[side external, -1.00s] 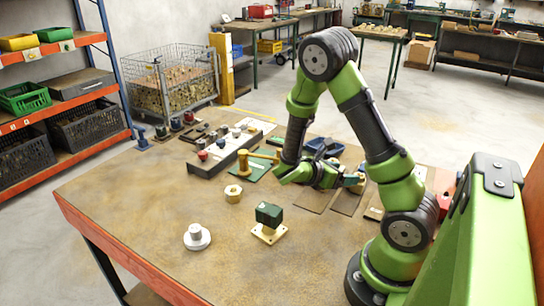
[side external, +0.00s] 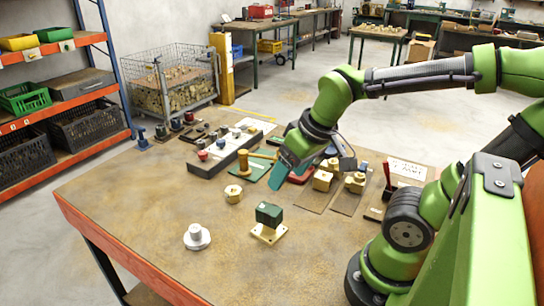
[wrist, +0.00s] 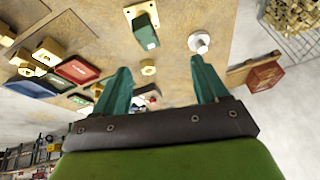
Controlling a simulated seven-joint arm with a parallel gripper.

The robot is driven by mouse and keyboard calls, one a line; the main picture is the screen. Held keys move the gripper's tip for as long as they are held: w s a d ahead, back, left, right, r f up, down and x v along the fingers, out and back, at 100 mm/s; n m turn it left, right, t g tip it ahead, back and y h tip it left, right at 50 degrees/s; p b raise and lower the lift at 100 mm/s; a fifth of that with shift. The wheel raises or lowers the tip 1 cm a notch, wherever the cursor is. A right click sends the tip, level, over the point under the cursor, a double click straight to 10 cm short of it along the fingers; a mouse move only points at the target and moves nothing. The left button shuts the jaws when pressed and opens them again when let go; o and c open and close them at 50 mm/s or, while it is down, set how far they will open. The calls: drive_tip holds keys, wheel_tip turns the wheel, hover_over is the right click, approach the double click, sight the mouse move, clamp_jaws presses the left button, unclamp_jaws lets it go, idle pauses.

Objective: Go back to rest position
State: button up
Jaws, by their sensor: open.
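My gripper (side external: 288,172) hangs above the middle of the table, its teal fingers tilted down to the left. In the wrist view, my gripper (wrist: 160,85) shows two teal fingers spread apart with nothing held between them. My arm is raised and folded back to the right in the side view. No part is in contact with the fingers.
The near left table area is clear.

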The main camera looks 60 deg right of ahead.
drive_tip(key=a+r+m+t, duration=0.1)
drive_tip(key=r, duration=0.1)
drive_tip(key=a+r+m+t+y, duration=0.1)
drive_tip(key=a+r, duration=0.1)
drive_tip(key=shift+r+t+y, duration=0.1)
drive_tip(key=shift+t+y, duration=0.2)
